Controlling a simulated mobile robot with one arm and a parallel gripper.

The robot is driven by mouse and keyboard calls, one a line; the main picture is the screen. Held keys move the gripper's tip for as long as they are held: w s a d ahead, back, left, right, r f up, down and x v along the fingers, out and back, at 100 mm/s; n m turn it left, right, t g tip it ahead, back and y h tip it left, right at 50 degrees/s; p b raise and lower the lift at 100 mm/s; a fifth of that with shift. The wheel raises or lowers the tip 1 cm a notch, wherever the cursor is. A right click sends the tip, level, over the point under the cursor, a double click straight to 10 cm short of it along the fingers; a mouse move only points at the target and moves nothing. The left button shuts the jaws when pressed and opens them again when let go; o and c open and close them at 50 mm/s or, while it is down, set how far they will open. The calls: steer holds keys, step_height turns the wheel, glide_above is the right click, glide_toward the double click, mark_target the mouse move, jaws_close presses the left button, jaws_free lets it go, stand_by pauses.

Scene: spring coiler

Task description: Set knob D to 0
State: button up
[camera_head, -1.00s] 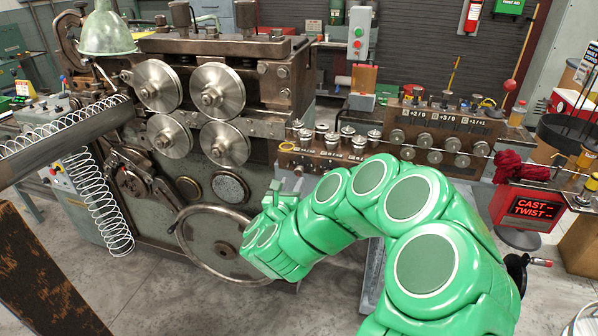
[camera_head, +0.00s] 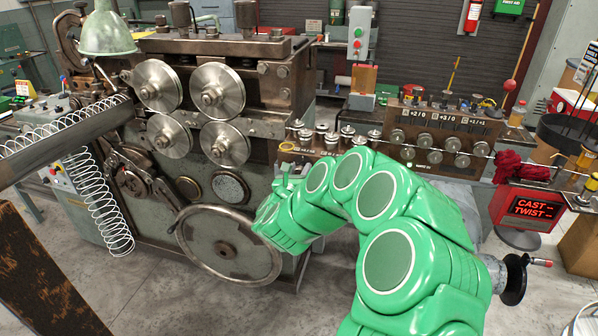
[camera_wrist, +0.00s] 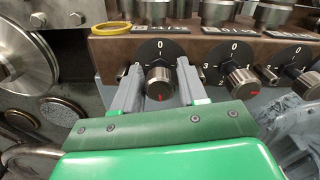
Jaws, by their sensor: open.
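In the wrist view a dark round dial with a white 0 at its top carries a metal knob (camera_wrist: 160,82). Its red mark shows on the lower part of the knob face. My gripper (camera_wrist: 158,74) is open, with one finger on each side of this knob; I cannot tell whether they touch it. A second knob (camera_wrist: 243,82) with a red mark at its lower right sits to the right, and a third (camera_wrist: 307,84) is partly cut off. The plates above the dials are hard to read, so I cannot tell which knob is D. In the head view my gripper (camera_head: 284,184) is at the brown panel.
A yellow ring (camera_wrist: 111,28) lies on the panel's top edge, with several metal posts (camera_head: 347,133) behind it. The coiler's rollers (camera_head: 219,90) and large handwheel (camera_head: 226,250) are to the left. A second panel with numbered plates (camera_head: 445,118) stands to the right.

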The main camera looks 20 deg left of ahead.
steer(key=shift+c, duration=0.2)
steer(key=c, duration=0.7)
steer(key=shift+n, duration=0.3)
